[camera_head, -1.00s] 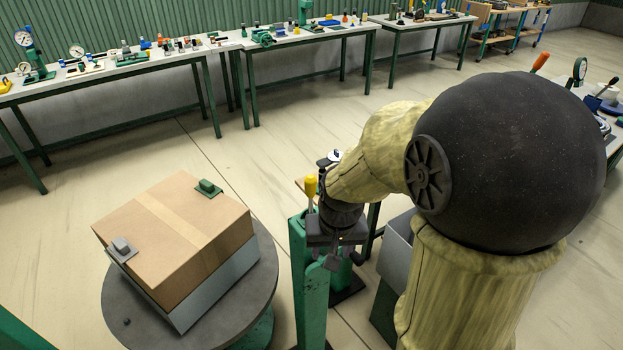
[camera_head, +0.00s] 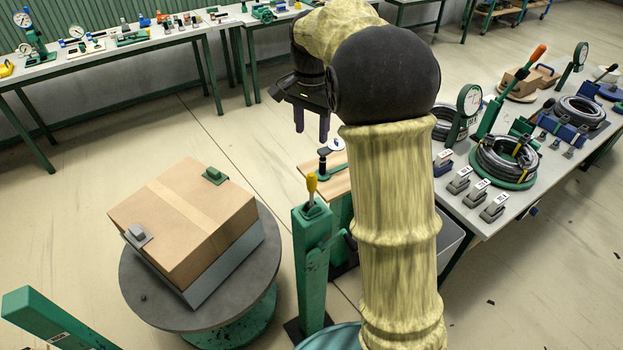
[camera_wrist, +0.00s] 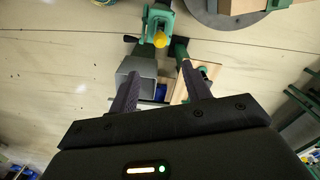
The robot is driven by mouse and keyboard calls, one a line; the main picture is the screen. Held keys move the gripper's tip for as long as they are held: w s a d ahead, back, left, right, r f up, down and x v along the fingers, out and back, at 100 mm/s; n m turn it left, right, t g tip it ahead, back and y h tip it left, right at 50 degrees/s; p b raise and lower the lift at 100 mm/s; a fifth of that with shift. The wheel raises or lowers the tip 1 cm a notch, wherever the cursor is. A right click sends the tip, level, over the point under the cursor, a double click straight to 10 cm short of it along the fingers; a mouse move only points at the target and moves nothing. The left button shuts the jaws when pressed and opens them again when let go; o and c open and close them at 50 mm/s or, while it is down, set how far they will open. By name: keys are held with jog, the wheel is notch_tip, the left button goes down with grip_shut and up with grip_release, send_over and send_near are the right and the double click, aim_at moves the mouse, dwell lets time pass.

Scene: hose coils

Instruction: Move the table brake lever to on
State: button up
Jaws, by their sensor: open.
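A yellow-knobbed lever (camera_head: 311,184) stands nearly upright on top of a green post (camera_head: 312,255), beside the round grey turntable (camera_head: 140,300). I take it for the table brake lever; no on or off marking is readable. My gripper (camera_head: 311,123) is open and empty, fingers pointing down, above and behind the lever and apart from it. In the wrist view the yellow knob (camera_wrist: 160,39) shows beyond the gap between the open fingers of my gripper (camera_wrist: 159,72).
A cardboard box (camera_head: 185,225) sits tilted on the turntable, held by grey and green clips. A small wooden stand (camera_head: 315,180) is behind the post. A bench (camera_head: 500,218) with hose coils is at right. Open floor lies toward the back benches (camera_head: 100,62).

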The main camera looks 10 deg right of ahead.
aim_at(311, 175)
notch_tip(311, 175, down, 18)
jog(key=p, duration=0.4)
jog(key=shift+r, duration=0.25)
grip_shut()
